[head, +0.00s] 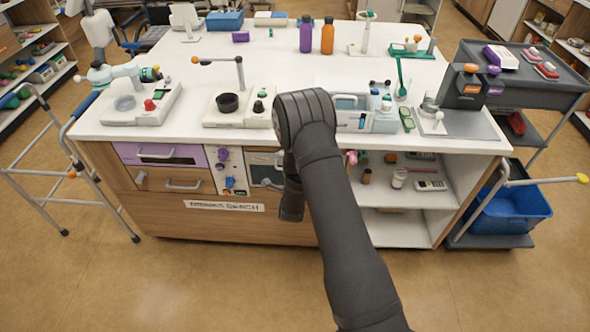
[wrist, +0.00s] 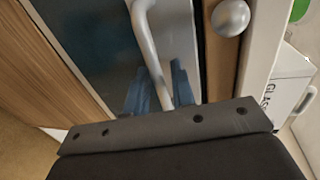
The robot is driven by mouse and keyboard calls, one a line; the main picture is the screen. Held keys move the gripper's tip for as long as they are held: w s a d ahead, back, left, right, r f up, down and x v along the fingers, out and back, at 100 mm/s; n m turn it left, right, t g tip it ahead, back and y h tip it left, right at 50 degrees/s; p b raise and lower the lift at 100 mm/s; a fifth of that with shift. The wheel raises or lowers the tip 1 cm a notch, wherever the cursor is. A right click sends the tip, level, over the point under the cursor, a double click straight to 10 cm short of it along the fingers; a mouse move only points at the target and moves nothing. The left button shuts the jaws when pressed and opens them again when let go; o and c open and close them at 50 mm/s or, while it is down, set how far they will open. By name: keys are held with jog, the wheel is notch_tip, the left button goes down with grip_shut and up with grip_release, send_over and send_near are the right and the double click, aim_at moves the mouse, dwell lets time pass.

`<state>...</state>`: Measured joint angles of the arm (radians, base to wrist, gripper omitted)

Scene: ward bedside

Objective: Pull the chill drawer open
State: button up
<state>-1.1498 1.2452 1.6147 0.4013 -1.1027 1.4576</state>
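A dark, glossy front with a grey bar handle (wrist: 147,40) fills much of the wrist view; no label readable there names it the chill drawer. In the head view this seems to be the dark front (head: 262,170) under the bench top, partly hidden by my arm and flush with its surround. My gripper (wrist: 160,85) shows two blue fingers, one on each side of the handle, with the bar running between them. Whether they press on it cannot be told. In the head view the fingers are hidden behind my wrist.
A round grey knob (wrist: 230,17) sits right of the handle. A panel of knobs (head: 230,170), a purple-framed drawer (head: 200,155) and a wooden drawer (head: 150,181) lie to the left. Open shelves (head: 400,228) stand to the right. Floor in front is clear.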

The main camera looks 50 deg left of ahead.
grip_shut()
jog(key=shift+s, duration=0.1)
jog(key=f+v, duration=0.2)
jog(key=v, duration=0.8)
jog(key=f+v, duration=0.2)
jog(key=v, duration=0.8)
jog(key=shift+s+d, duration=0.4)
jog(key=shift+d, duration=0.15)
jog(key=shift+f, duration=0.1)
jog(key=shift+o, duration=0.9)
grip_release()
